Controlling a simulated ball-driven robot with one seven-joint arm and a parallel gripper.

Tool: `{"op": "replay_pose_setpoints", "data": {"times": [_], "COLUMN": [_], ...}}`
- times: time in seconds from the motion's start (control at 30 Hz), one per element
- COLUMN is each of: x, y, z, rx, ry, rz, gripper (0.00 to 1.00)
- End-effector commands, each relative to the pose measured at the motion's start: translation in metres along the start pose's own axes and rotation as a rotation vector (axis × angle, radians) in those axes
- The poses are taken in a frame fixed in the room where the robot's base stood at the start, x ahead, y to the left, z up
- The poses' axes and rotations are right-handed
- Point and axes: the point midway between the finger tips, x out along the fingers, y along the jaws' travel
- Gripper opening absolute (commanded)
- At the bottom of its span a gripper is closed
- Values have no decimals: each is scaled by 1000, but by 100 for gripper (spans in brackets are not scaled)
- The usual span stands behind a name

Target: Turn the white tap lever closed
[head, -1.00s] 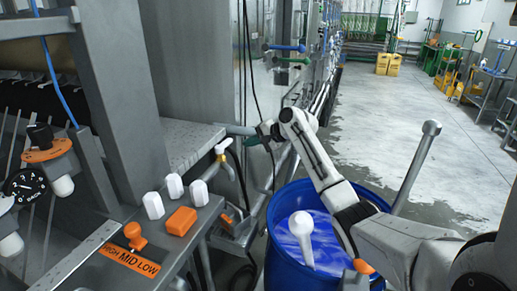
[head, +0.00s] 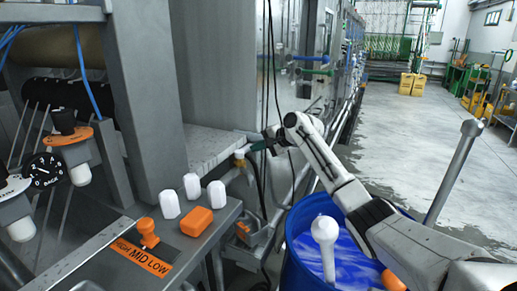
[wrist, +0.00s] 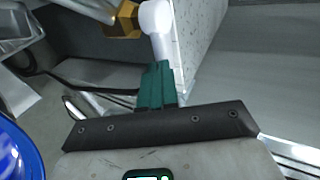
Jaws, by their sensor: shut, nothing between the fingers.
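The white tap lever (wrist: 163,32) shows in the wrist view, with a round hub at the top and a handle running down towards my fingertips. It sits beside a brass tap body (wrist: 124,20). In the head view the white lever (head: 239,153) is small, at the edge of the grey metal ledge. My gripper (wrist: 157,68) has dark green fingers, which are together and empty. The fingertips meet the handle's lower end in the wrist view; whether they touch it I cannot tell. In the head view my gripper (head: 252,147) is just right of the lever.
A blue barrel (head: 300,262) with blue liquid and a white round-topped handle (head: 325,235) stands below my arm. A control panel with white knobs (head: 192,186) and an orange button (head: 196,221) is at left. Dark hoses hang near the tap. Open floor lies at right.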

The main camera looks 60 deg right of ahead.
Motion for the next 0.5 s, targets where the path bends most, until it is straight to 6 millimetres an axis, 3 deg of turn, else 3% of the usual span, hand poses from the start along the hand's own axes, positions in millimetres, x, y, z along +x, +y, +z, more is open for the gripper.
{"op": "replay_pose_setpoints", "data": {"times": [0.5], "x": [13], "y": [-7], "z": [-3], "rx": [-56], "ry": [-98], "rz": [1], "gripper": [0]}}
